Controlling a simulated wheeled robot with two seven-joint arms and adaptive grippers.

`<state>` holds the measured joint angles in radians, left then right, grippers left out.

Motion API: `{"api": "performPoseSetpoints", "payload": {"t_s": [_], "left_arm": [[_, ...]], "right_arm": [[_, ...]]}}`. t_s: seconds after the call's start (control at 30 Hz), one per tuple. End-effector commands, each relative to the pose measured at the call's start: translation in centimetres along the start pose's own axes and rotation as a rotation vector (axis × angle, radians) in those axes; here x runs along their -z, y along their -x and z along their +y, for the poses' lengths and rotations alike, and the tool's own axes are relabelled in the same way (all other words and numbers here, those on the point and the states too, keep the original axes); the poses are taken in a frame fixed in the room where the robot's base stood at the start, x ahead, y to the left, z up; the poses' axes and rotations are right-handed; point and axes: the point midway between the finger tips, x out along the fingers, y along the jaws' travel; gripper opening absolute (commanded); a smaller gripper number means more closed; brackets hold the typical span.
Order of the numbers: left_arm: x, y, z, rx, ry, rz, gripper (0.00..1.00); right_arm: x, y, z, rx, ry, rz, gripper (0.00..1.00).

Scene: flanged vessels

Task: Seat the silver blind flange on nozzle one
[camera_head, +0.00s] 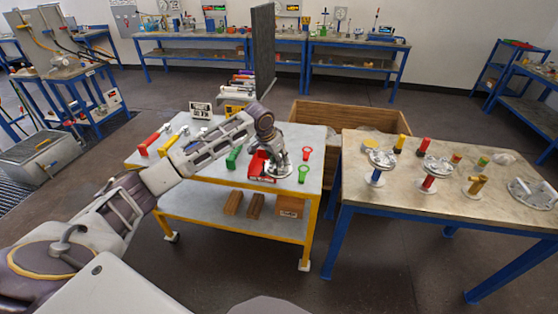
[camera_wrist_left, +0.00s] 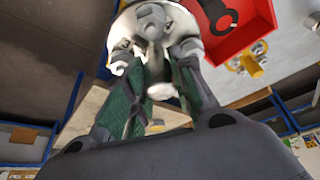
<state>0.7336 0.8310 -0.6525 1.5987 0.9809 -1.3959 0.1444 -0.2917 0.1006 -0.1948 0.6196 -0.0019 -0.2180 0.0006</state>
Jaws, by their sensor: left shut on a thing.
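My left gripper (camera_head: 279,158) is over the front right part of the yellow-framed cart and shut on a silver flange (camera_head: 270,172). In the left wrist view the gripper (camera_wrist_left: 160,75) has its fingers closed about the raised middle of this round silver disc (camera_wrist_left: 125,30). I cannot tell whether the disc touches the cart top. My right gripper is out of view.
A red tray (camera_head: 257,164) sits close to the held flange and shows in the left wrist view (camera_wrist_left: 240,35). Green and red ring-ended tools (camera_head: 303,173) lie to its right. A gap separates the cart from the blue-legged table (camera_head: 400,207). A wooden crate (camera_head: 330,114) stands behind.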

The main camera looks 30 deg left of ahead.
Motion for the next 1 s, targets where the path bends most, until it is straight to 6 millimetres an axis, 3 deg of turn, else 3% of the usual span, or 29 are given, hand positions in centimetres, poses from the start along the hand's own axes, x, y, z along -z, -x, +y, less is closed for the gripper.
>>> {"api": "performPoseSetpoints", "payload": {"t_s": [0.57,0.77,1.0], "left_arm": [[3.4,2.8,-1.4,0.044,0.094,0.011,0.00],[4.4,3.5,-0.9,0.055,0.119,0.012,0.00],[4.6,3.2,0.9,0.068,0.150,0.006,0.00]], "right_arm": [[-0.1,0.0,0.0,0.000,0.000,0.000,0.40],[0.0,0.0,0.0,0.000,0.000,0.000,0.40],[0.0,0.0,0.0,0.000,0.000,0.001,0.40]]}}
